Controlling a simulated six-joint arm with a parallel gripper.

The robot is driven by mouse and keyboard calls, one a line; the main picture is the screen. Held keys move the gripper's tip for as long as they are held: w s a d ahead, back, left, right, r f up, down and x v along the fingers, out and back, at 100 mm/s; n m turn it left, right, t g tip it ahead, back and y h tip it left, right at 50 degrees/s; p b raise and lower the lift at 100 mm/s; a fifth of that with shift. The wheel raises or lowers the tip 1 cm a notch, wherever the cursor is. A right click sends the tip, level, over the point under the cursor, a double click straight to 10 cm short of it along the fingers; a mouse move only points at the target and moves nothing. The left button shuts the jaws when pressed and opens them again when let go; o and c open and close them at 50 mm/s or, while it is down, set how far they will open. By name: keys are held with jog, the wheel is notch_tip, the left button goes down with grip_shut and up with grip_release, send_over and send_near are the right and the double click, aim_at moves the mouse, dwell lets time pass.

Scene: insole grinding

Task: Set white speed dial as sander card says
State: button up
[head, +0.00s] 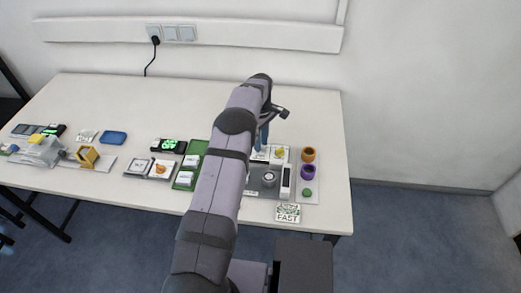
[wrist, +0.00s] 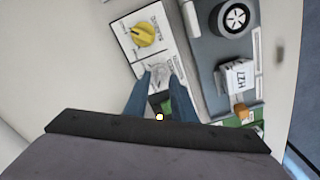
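The white dial (wrist: 159,72) sits on a white control panel (wrist: 168,42) in the wrist view, beside a yellow dial (wrist: 143,34). My gripper (wrist: 161,76) has its two blue fingers apart, one on either side of the white dial; whether they touch it I cannot tell. The white dial's pointer is too blurred to read. In the head view my gripper (head: 263,143) points down over the panel, and the arm hides part of it. The yellow dial (head: 279,153) shows just right of the fingers. A card (head: 288,213) reading "FAST" lies at the table's front edge.
The grey sander base (head: 258,184) with a round disc (head: 269,180) stands in front of the panel. An orange cup (head: 308,154), a purple cup (head: 308,171) and a green disc (head: 307,192) stand to the right. A green tray (head: 184,180) is left of my arm. The table's back is clear.

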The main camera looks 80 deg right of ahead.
jog(key=shift+f+b, duration=0.5)
jog(key=shift+f, duration=0.3)
jog(key=shift+r, duration=0.15)
grip_shut()
jog(key=m, duration=0.5)
jog(key=shift+m+b, duration=0.3)
jog(key=m, duration=0.4)
jog(key=shift+m, duration=1.4)
